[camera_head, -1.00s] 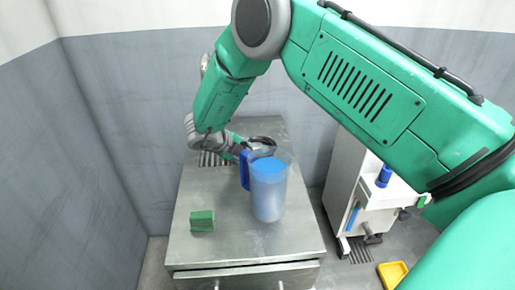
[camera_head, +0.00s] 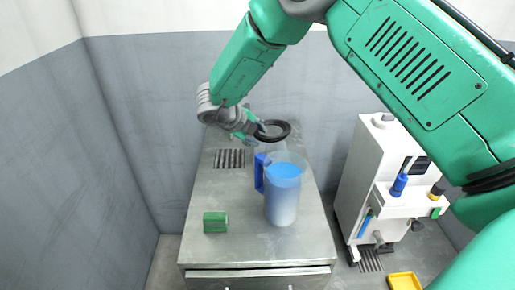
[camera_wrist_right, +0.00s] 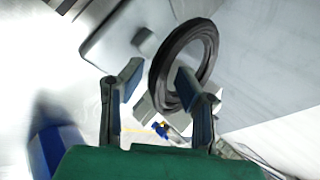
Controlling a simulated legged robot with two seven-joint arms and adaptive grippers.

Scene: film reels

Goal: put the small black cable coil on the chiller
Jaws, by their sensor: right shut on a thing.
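The small black cable coil (camera_head: 283,136) is a dark ring held above the back of the metal cabinet. My right gripper (camera_head: 259,129) is shut on its rim. In the right wrist view the coil (camera_wrist_right: 207,43) stands tilted, its near rim between the two fingers of the gripper (camera_wrist_right: 158,82), with one finger reaching into the ring. The white unit at the right, which I take to be the chiller (camera_head: 352,170), is apart from the coil. Its pale top with a round cap seems to show in the wrist view (camera_wrist_right: 112,42). My left gripper is out of view.
The metal cabinet (camera_head: 240,240) bears a clear jug with blue contents (camera_head: 283,195), close in front of the coil, and a green block (camera_head: 215,222). A blue bottle (camera_head: 398,186) stands on the white unit's front shelf. A yellow tray (camera_head: 404,281) lies on the floor.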

